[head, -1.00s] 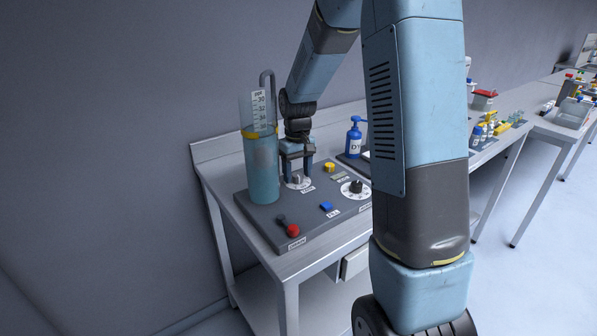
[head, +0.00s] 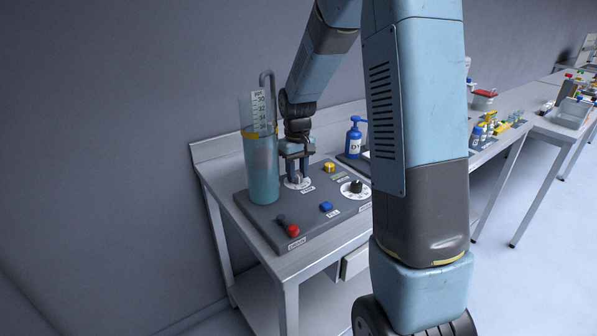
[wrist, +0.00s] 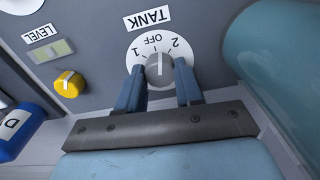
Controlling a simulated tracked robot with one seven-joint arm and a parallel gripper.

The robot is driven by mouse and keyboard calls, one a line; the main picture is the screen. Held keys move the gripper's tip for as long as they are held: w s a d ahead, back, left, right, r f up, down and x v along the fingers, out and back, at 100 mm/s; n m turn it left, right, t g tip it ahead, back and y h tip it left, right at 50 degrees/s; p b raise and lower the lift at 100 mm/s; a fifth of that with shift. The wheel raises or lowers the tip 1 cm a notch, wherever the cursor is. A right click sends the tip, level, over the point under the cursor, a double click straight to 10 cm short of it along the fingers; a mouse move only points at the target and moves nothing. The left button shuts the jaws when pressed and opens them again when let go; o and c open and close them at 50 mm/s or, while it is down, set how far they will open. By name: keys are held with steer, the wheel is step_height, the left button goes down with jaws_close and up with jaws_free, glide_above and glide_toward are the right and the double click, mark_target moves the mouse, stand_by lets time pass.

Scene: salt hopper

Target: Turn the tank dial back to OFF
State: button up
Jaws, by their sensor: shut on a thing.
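The tank dial is a grey knob (wrist: 159,72) with a white line, on a white disc marked 1, OFF and 2, beside the TANK label (wrist: 147,18). In the wrist view its line points up, close to OFF. My gripper (wrist: 159,92) has one blue finger on each side of the knob and is shut on it. In the head view my gripper (head: 297,178) points down over the dial's white disc (head: 299,184), and the fingers mostly hide the knob.
A clear tank (head: 262,170) of bluish liquid stands close left of my gripper. On the panel are a yellow knob (head: 329,167), a black dial (head: 355,187), a blue button (head: 326,206) and a red-ended lever (head: 292,230). A blue pump bottle (head: 354,138) stands behind.

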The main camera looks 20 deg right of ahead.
mark_target(297, 174)
steer(key=shift+n, duration=1.4)
steer(key=o, duration=1)
steer(key=shift+o, duration=0.2)
step_height(297, 174, up, 14)
steer(key=shift+f, duration=0.15)
steer(key=s+r+m+t, duration=0.2)
steer(key=s+r+m, duration=0.1)
steer(key=s, duration=1.1)
steer(key=s+r+m+t, duration=0.2)
steer(key=s+r+t, duration=0.1)
steer(key=s, duration=1.1)
steer(key=shift+s+d+r+m+t, duration=0.3)
steer(key=shift+d+r+m, duration=0.1)
steer(key=shift+r, duration=0.1)
